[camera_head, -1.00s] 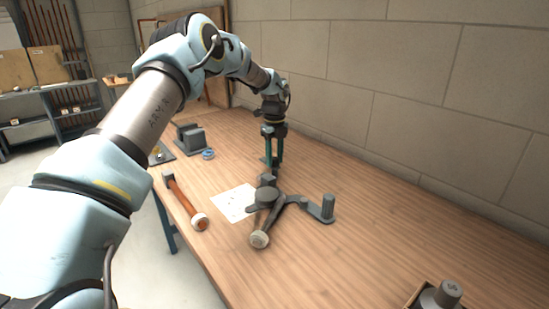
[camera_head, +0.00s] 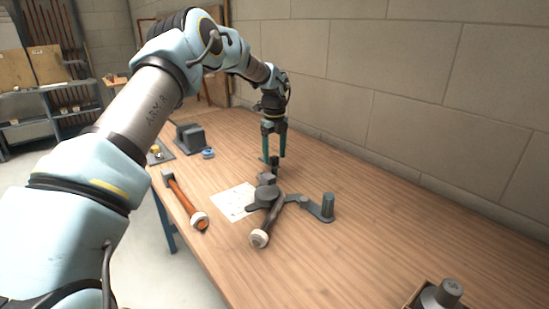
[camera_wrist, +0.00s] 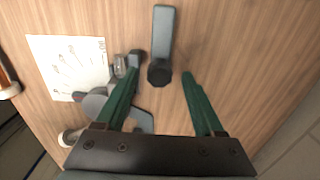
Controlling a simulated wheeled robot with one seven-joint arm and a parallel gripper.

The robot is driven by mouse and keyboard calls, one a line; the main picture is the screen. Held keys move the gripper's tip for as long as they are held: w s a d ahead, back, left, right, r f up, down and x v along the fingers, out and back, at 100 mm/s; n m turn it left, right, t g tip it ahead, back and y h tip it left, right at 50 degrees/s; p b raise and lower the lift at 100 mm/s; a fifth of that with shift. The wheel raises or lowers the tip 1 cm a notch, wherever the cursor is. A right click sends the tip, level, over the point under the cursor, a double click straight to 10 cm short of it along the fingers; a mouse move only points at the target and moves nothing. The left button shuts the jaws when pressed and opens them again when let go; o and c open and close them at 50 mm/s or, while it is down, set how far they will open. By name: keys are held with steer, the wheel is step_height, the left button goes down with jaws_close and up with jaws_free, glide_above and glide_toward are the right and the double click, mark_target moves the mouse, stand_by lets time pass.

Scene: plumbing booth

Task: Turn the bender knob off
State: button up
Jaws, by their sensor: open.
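The grey bender (camera_head: 264,196) lies on the table, with a pale-tipped handle towards me and an arm with an upright post (camera_head: 327,207) to the right. A dark round knob (camera_wrist: 160,73) shows in the wrist view at the near end of a grey bar (camera_wrist: 163,30). I take it to be the bender knob. My gripper (camera_head: 274,157) points down just behind the bender. Its green fingers are open and apart, and the wrist view also shows my gripper (camera_wrist: 160,72) with the knob between the fingertips, touching neither. The left finger hides part of the bender.
A grey block (camera_head: 191,138) and a blue ring (camera_head: 208,153) stand farther back. The wall runs along the right.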

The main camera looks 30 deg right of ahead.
mark_target(274, 157)
step_height(274, 157, up, 10)
steer(key=b, duration=0.2)
steer(key=shift+f, duration=0.25)
steer(key=shift+a, duration=0.1)
